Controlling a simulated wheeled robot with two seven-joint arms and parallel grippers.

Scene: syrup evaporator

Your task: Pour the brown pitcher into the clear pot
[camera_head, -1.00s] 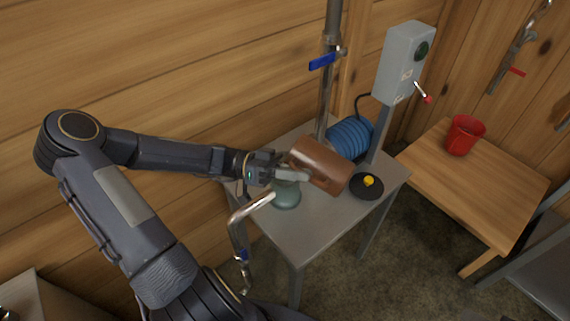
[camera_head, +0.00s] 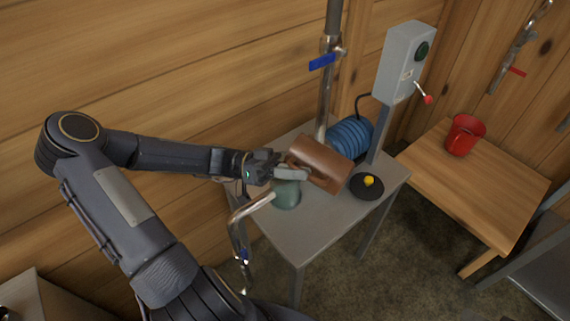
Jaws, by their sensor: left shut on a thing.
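The brown pitcher (camera_head: 322,160) is held tilted well over, nearly on its side, above the small grey metal table. My left gripper (camera_head: 284,172) is shut on it at its left side. A greenish, glassy round vessel (camera_head: 287,196), which looks like the clear pot, stands on the table just below the gripper, partly hidden by it. The pitcher's lower end points to the right, away from this vessel. I cannot see the pitcher's inside or any liquid stream. My right gripper is not in view.
A black round dish (camera_head: 366,190) with a yellow knob sits right of the pitcher. A blue coiled hose (camera_head: 350,138), a metal pipe (camera_head: 326,90) and a grey control box (camera_head: 404,62) stand behind. A bent pipe (camera_head: 240,222) is in front. A red cup (camera_head: 464,135) stands on a wooden table.

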